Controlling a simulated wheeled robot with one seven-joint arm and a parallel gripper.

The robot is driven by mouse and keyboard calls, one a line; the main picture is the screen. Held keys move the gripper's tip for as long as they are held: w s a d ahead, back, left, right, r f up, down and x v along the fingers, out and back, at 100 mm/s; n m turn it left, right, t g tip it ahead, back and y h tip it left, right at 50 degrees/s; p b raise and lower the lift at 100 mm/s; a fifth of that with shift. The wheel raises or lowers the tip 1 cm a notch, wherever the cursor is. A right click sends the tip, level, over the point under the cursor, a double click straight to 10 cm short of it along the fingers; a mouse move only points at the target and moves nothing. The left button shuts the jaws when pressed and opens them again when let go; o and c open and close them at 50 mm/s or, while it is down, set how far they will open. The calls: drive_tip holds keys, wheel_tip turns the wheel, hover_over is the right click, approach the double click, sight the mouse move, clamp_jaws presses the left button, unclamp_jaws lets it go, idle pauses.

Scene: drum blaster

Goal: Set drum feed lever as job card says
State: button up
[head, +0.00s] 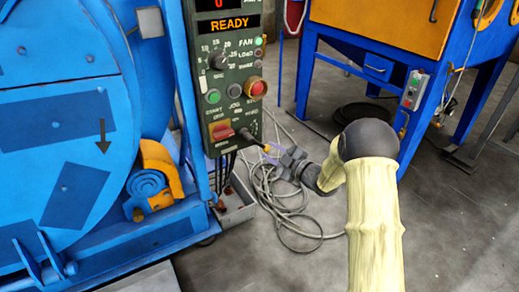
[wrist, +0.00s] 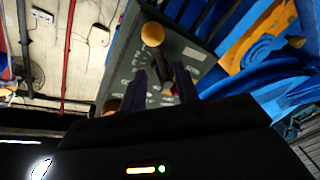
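The green control panel (head: 234,95) stands beside the blue drum machine, and its display reads READY. The wrist view shows a yellow ball knob (wrist: 152,34) in front of the panel, just beyond my fingers. My gripper (head: 269,154) is at the panel's lower right corner, close to the yellow end. In the wrist view my two dark fingers (wrist: 163,82) stand apart, with a dark stub visible between them. I cannot tell whether they touch it. I see no readable job card.
A red switch (head: 222,131) sits left of the lever. Above are a dial (head: 218,61), a green button (head: 213,96) and a red button (head: 257,88). Loose cable (head: 285,205) lies on the floor below. A blue and orange cabinet (head: 375,45) stands at the right.

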sight(261, 145)
drive_tip(key=b+x, duration=0.2)
drive_tip(key=x, duration=0.3)
drive_tip(key=shift+w+a+f, duration=0.15)
drive_tip(key=shift+w+a, duration=0.3)
drive_tip(key=shift+a, duration=0.05)
clamp_jaws()
